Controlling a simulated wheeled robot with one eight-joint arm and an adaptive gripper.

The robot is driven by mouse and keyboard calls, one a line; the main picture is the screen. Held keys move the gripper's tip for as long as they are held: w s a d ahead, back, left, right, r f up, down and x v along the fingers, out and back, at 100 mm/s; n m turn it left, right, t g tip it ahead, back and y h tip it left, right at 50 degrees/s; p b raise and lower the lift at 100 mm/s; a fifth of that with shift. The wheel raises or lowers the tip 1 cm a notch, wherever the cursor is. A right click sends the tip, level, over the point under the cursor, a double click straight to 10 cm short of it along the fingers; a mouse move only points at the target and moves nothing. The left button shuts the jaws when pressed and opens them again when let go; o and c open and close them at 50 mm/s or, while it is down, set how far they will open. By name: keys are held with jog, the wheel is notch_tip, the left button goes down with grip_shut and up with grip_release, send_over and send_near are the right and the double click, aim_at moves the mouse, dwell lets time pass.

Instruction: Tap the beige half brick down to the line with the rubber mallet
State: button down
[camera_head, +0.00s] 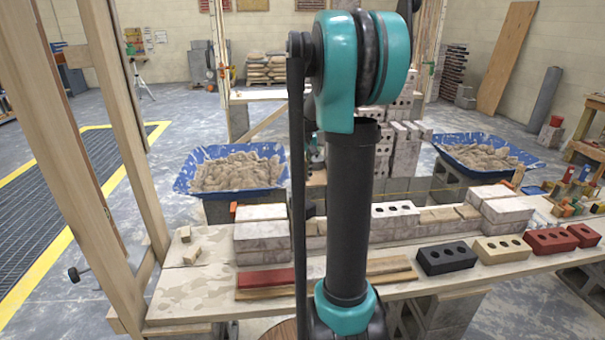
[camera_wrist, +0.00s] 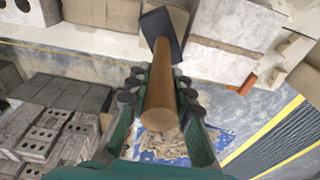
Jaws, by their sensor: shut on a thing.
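My gripper (camera_wrist: 160,82) is shut on the wooden handle of the rubber mallet (camera_wrist: 159,98) in the wrist view. The mallet's dark head (camera_wrist: 160,33) is at the far end of the handle, over the row of bricks. A beige brick (camera_wrist: 177,18) shows partly behind the head, and tan bricks (camera_wrist: 120,13) lie beside it. I cannot tell for sure which is the half brick, or whether the head touches it. In the head view my arm hides the gripper, the mallet and this part of the row.
Pale blocks (camera_head: 262,228) stand at the row's left end, and larger blocks (camera_head: 505,210) at its right. An orange piece (camera_wrist: 243,82) sits by the blocks. Loose black (camera_head: 447,258), cream (camera_head: 502,249) and red bricks lie along the plank's front. Blue mortar tubs (camera_head: 183,183) stand behind.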

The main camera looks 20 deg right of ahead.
notch_tip(320, 180, up, 3)
jog(key=shift+f, duration=0.15)
dwell(1.1)
jog(key=shift+f, duration=0.1)
jog(key=shift+f, duration=2.15)
jog(key=shift+r, duration=2)
